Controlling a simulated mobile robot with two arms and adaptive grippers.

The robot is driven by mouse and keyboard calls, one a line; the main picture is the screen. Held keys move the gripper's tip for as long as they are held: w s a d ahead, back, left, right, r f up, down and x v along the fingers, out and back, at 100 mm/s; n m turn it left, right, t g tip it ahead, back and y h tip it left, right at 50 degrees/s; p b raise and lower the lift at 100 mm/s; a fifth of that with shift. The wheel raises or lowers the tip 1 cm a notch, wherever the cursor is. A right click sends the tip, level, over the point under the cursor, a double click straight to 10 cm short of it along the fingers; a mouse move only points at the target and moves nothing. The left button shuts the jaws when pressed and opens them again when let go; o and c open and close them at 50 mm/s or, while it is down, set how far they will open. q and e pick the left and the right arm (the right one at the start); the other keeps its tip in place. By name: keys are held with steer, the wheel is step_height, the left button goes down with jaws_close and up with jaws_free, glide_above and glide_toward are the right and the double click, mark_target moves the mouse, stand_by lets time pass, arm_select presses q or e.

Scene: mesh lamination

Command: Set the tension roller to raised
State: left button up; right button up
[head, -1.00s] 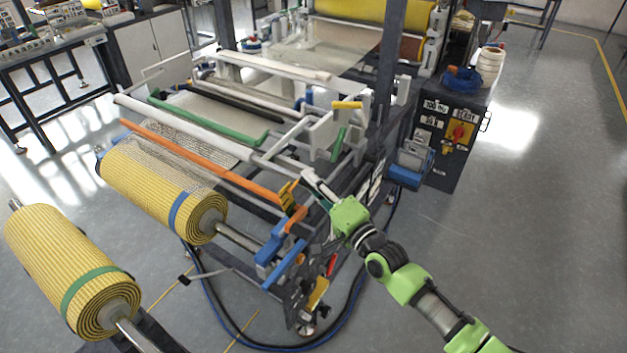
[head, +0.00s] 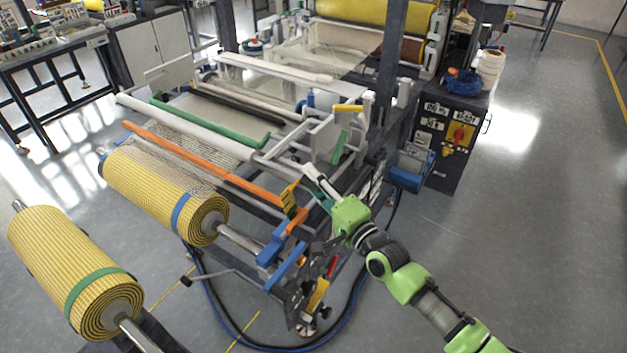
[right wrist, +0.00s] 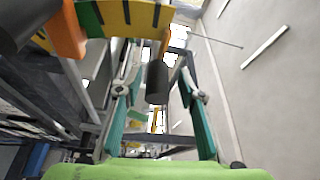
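An orange roller bar (head: 200,163), which I take to be the tension roller, lies slanted across the front of the machine. A yellow marked plate (head: 290,196) is at its right end, and the plate also shows at the top of the right wrist view (right wrist: 125,18). There, a dark grey cylindrical grip (right wrist: 157,82) hangs from an orange part. My right gripper (right wrist: 158,95) is open, with a teal finger on each side of that grip; I cannot tell whether they touch it. In the head view my right gripper (head: 315,182) is beside the plate. My left gripper is not in view.
A yellow mesh roll with a blue band (head: 155,190) sits before the orange bar, and another with a green band (head: 65,255) is nearer. Blue brackets (head: 280,255) stand below the plate. A control cabinet (head: 452,140) is at right. The floor at right is clear.

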steer(key=r+v, duration=0.1)
steer(key=v, duration=1.1)
steer(key=shift+f, duration=0.45)
steer(key=shift+f, duration=0.1)
